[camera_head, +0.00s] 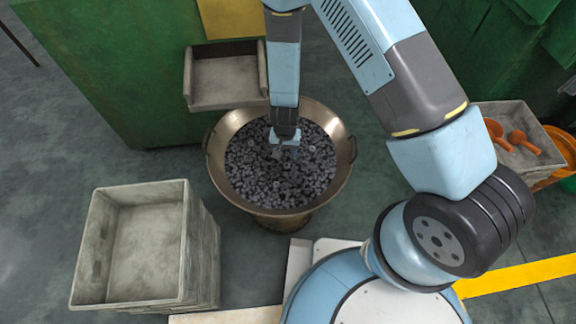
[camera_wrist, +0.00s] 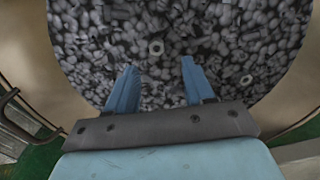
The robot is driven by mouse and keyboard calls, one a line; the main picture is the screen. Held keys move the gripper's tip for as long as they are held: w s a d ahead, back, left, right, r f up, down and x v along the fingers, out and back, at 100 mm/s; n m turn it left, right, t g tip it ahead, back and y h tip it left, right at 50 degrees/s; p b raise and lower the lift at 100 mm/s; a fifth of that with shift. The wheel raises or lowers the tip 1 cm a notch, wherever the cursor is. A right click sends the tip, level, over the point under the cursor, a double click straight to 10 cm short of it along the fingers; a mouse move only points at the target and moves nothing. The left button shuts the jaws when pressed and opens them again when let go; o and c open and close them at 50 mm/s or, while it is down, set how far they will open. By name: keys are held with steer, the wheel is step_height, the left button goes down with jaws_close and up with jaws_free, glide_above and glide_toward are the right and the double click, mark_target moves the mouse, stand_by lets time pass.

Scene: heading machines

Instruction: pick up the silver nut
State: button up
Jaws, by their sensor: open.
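A silver nut (camera_wrist: 156,47) shows in the wrist view as a pale ring with a dark hole. It lies on a heap of grey metal parts (camera_wrist: 215,35) that fills a wide metal bowl (camera_head: 345,150). In the wrist view the nut is beyond my fingertips, near the line between them. My gripper (camera_wrist: 159,68) is open and empty, with its two blue fingers apart. In the head view my gripper (camera_head: 284,150) points down over the heap in the bowl; its fingertips are hard to make out there, and I cannot tell their exact height.
A second ring-like part (camera_wrist: 246,80) lies to the right in the wrist view. The bowl's rim surrounds the heap. A grey chute tray (camera_head: 225,82) on the green machine (camera_head: 120,70) overhangs the bowl's back left. An empty grey crate (camera_head: 145,250) stands front left.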

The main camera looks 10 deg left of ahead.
mark_target(287, 166)
steer(key=shift+f, duration=0.85)
steer(key=shift+s+d+f, duration=0.15)
steer(key=shift+f, duration=0.85)
steer(key=shift+s+d+f, duration=0.15)
steer(key=shift+f, duration=1.5)
steer(key=shift+c, duration=0.4)
jaws_close()
